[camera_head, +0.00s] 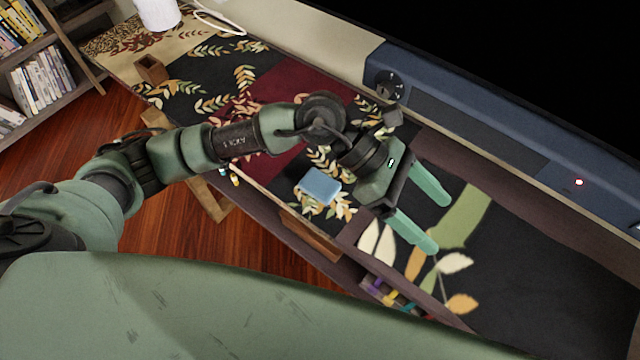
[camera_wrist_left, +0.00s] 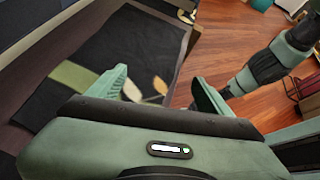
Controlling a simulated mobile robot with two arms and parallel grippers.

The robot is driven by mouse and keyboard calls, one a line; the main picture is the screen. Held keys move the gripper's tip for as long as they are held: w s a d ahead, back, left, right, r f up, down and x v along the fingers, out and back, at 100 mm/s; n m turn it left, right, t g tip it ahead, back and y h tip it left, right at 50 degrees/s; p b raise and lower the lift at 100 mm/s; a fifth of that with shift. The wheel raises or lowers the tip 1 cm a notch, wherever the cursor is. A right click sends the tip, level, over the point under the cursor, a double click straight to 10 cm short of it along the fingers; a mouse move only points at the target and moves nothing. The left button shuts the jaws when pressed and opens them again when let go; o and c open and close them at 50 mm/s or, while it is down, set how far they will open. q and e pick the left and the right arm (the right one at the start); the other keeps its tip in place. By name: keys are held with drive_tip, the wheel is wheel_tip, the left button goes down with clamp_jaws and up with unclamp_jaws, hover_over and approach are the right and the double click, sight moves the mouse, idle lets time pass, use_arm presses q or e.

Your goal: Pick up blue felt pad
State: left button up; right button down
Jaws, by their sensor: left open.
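The blue felt pad (camera_head: 319,187) is a small light-blue rounded block. It lies on the patterned dark surface of the long table, near its front edge, in the head view. My left gripper (camera_head: 438,224) is open and empty, to the right of the pad, with its green fingers pointing right, away from it. In the left wrist view my left gripper (camera_wrist_left: 161,84) has its fingers apart over the mat and table edge, with nothing between them. The pad is not visible in that view. My right gripper is not in view.
A long blue-grey bar (camera_head: 480,122) runs along the table's back. A small wooden box (camera_head: 151,69) and a white cylinder (camera_head: 158,12) stand at the far left end. An open drawer or shelf with coloured items (camera_head: 385,292) is below the front edge. Bookshelves (camera_head: 40,80) stand at left.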

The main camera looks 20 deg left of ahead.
use_arm(q)
drive_tip(key=w+a+f+m+y, duration=0.2)
drive_tip(key=w+a+f+y, duration=0.15)
drive_tip(key=a+f, duration=0.3)
drive_tip(key=m+t+y, duration=0.1)
drive_tip(key=t+y, duration=0.2)
drive_tip(key=y, duration=0.5)
hover_over(319, 182)
drive_tip(key=shift+s+a+f, duration=0.1)
drive_tip(key=shift+s+f, duration=0.05)
drive_tip(key=shift+f, duration=0.3)
drive_tip(key=shift+s+a+f, duration=0.1)
drive_tip(key=shift+f, duration=0.35)
drive_tip(key=shift+a+f, duration=0.2)
drive_tip(key=shift+f, duration=0.15)
drive_tip(key=f, duration=0.2)
drive_tip(key=f+p, duration=0.1)
drive_tip(key=f, duration=0.4)
drive_tip(key=shift+w+d, duration=0.25)
drive_tip(key=shift+d, duration=0.1)
drive_tip(key=c, duration=1.6)
wheel_tip(319, 182, up, 20)
drive_tip(key=shift+r+b, duration=0.1)
drive_tip(key=shift+b, duration=0.55)
